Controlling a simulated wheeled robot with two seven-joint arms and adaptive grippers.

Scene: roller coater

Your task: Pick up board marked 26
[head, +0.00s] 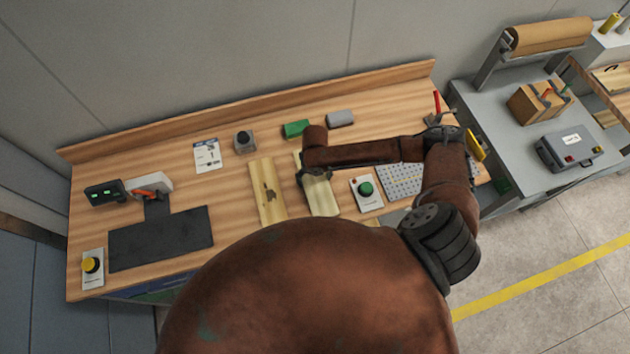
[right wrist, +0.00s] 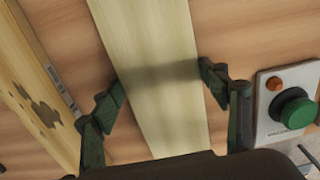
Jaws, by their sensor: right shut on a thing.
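A pale plain board (head: 322,198) lies on the wooden bench under my right gripper (head: 312,172). No number 26 can be read on either board. My left gripper is not in view.
A green-button box (head: 367,192) stands close to the right of the held board. A perforated grey plate (head: 400,180) lies farther right. A green block (head: 296,128) and a grey block (head: 340,118) lie behind. A dark mat (head: 160,238) lies at left.

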